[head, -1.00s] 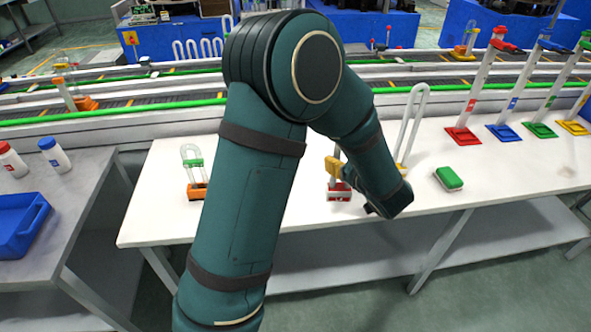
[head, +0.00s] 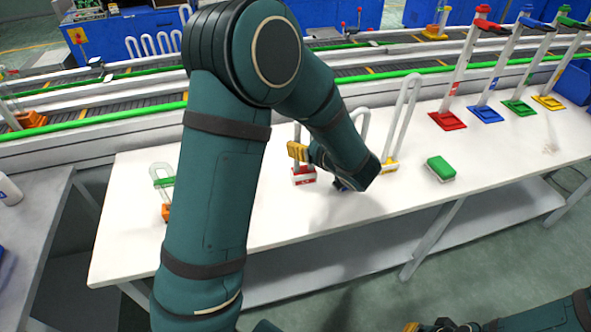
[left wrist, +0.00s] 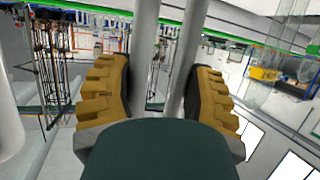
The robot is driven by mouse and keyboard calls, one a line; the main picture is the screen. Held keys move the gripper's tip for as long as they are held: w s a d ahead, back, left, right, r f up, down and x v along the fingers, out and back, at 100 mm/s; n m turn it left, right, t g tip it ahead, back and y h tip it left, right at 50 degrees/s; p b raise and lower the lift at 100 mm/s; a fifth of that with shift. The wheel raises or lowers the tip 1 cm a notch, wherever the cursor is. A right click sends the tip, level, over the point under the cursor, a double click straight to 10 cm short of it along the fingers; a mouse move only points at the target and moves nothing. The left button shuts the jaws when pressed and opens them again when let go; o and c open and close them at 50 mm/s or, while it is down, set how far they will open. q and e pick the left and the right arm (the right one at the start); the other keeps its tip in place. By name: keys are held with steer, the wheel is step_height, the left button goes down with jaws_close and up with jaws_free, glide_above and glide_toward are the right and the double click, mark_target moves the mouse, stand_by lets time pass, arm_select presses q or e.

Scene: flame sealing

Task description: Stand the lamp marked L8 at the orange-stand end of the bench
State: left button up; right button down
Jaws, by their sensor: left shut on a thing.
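My left gripper (head: 298,151) is shut on the tubes of a lamp with a red base (head: 304,176) and a white label too small to read. The base seems just above the bench, with a shadow in front. In the left wrist view its yellow fingers (left wrist: 163,90) flank two pale tubes (left wrist: 190,55). The bench (head: 285,222) is white. The orange stand (head: 166,213), with a green-banded tube lamp (head: 161,172), is at its left end, partly hidden by my left arm. My right gripper (head: 438,326) is barely in view at the bottom edge; its fingers are unclear.
A tall lamp with a yellow base (head: 391,167) stands right of the held lamp. Another pale arch (head: 361,118) shows behind my arm. A green block (head: 441,168) lies farther right. Coloured stands (head: 447,121) line the right end. A conveyor (head: 90,125) runs behind.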

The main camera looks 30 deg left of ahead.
mark_target(305, 170)
arm_select(q)
step_height(305, 170, down, 7)
steer(key=shift+f+b, duration=0.1)
steer(key=shift+b, duration=0.85)
steer(key=o, duration=1.3)
